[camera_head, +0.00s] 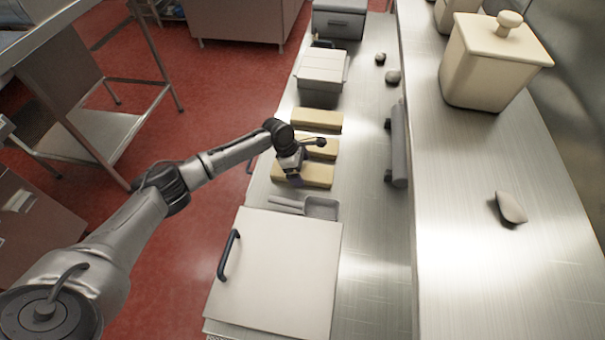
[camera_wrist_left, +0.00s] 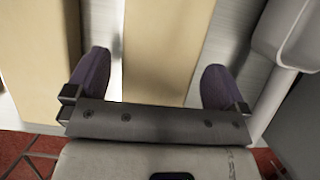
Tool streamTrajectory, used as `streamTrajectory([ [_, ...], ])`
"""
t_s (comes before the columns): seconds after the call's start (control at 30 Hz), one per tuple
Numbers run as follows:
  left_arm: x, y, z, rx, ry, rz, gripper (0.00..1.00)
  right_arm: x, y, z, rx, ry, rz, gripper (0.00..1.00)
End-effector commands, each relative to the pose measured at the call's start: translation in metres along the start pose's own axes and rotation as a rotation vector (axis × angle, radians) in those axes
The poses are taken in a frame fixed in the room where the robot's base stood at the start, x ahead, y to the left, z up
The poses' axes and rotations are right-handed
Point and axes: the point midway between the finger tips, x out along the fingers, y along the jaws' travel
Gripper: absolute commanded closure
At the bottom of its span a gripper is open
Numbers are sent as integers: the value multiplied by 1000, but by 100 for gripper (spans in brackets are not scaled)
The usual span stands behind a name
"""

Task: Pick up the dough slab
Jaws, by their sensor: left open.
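Three pale tan dough slabs lie in a row on the steel counter: a far one (camera_head: 315,120), a middle one (camera_head: 328,148) and a near one (camera_head: 316,177). My left gripper (camera_head: 291,172) is over the left end of the near slab. In the left wrist view, the open fingers of my left gripper (camera_wrist_left: 157,85) stand on either side of a slab (camera_wrist_left: 165,45), with a gap to each side. Another slab (camera_wrist_left: 35,60) lies to the left there. Whether the fingertips reach below the slab's top is unclear. My right gripper is not in view.
A grey metal scoop (camera_head: 322,209) lies just nearer than the near slab. A large pale lid with a dark handle (camera_head: 280,262) covers the near counter. A lidded box (camera_head: 322,66) stands beyond the slabs. A raised steel shelf (camera_head: 455,240) runs along the right.

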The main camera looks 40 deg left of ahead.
Motion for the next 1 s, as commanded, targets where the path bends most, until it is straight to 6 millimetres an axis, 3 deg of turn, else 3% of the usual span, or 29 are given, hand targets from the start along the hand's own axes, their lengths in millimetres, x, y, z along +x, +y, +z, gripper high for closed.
streamTrajectory([
  [0.13,10,0,0,-1,0,1,0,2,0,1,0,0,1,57],
  [0.4,11,0,0,-1,0,1,0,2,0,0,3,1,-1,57],
  [1.0,11,0,0,-1,0,0,57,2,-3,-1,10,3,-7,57],
])
